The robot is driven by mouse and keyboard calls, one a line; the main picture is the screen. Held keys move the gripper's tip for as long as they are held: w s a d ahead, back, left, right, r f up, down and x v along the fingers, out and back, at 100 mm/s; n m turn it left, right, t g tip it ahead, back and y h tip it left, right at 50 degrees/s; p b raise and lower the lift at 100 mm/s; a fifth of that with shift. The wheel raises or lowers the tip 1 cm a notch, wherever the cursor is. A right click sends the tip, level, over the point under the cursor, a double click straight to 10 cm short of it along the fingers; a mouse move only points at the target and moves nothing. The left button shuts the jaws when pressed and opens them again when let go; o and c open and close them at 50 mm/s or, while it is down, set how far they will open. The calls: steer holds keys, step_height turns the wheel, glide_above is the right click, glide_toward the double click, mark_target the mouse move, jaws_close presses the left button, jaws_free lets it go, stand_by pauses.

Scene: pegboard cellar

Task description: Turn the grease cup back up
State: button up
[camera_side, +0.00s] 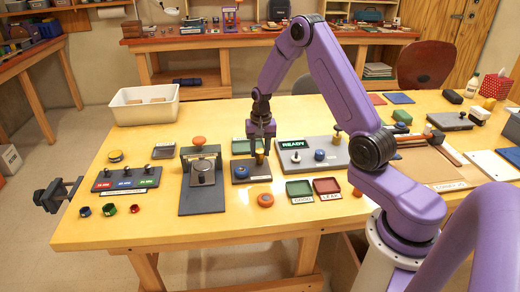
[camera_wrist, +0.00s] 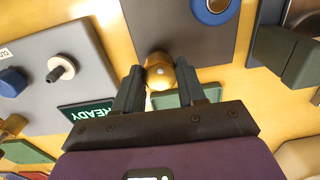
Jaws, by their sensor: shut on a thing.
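The grease cup, a small brass-coloured rounded piece, is between my fingers in the wrist view (camera_wrist: 159,73); in the side view its lower part (camera_side: 260,157) shows under the fingers. It is at a dark plate (camera_side: 258,178) that also bears a blue round part (camera_side: 241,172). My gripper (camera_wrist: 160,84) points down over the plate and is shut on the cup, one finger on each side; it also shows in the side view (camera_side: 261,140). I cannot tell whether the cup touches the plate or is tilted.
A grey panel (camera_side: 345,152) with a lit READY sign (camera_side: 293,144) is close on the right. A dark stand (camera_side: 203,200) with an orange knob is on the left. Green (camera_side: 300,188) and red (camera_side: 326,185) trays lie in front, beside an orange disc (camera_side: 265,200).

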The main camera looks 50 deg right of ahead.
mark_target(259, 150)
steer(key=n, duration=0.5)
steer(key=shift+n, duration=0.3)
steer(key=n, duration=0.4)
steer(key=shift+w, duration=0.1)
steer(key=n, duration=0.5)
steer(key=shift+n, duration=0.4)
steer(key=n, duration=0.4)
steer(key=shift+n, duration=0.3)
steer(key=o, duration=1.1)
steer(key=shift+c, duration=0.2)
step_height(259, 150, up, 18)
steer(key=shift+w+f, duration=0.15)
steer(key=shift+f, duration=0.1)
